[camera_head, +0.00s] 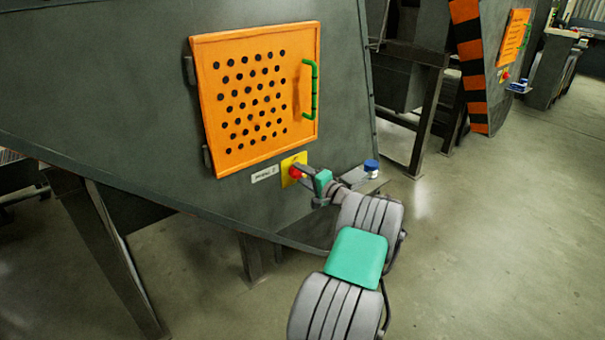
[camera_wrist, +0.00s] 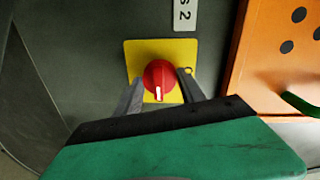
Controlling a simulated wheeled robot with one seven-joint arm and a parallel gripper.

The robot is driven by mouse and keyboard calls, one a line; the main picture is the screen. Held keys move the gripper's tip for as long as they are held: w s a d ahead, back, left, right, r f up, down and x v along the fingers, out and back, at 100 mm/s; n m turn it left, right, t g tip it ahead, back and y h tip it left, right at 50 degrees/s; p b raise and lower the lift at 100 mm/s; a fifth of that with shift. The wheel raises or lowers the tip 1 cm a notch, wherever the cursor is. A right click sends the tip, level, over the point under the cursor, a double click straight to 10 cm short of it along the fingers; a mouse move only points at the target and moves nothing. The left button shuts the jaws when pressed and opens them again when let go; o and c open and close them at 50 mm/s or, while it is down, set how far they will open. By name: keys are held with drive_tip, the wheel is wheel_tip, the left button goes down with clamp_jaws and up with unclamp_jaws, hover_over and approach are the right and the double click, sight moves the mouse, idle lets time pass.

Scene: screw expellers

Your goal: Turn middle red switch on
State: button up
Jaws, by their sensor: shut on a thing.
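The red switch (camera_head: 295,172) sits on a yellow plate (camera_head: 287,180) on the dark machine panel, below the orange door. In the wrist view the red knob (camera_wrist: 159,76) shows in front of the yellow plate (camera_wrist: 133,52), with a white mark on it pointing toward the bottom of the picture. My gripper (camera_head: 298,174) is at the switch, with one finger on each side of the knob; it also shows in the wrist view (camera_wrist: 160,90). It is shut on the knob. The fingertips' contact is partly hidden behind the knob.
The orange perforated door (camera_head: 212,80) with a green handle (camera_head: 315,90) is just above the switch. A white label (camera_head: 265,174) is left of the plate. A blue and white object (camera_head: 371,168) sits right of my gripper. Open floor (camera_head: 480,240) lies to the right.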

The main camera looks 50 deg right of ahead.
idle(0.4)
drive_tip(key=o, duration=1.4)
drive_tip(key=p+v, duration=0.1)
drive_tip(key=v, duration=0.7)
drive_tip(key=shift+d+f, duration=0.1)
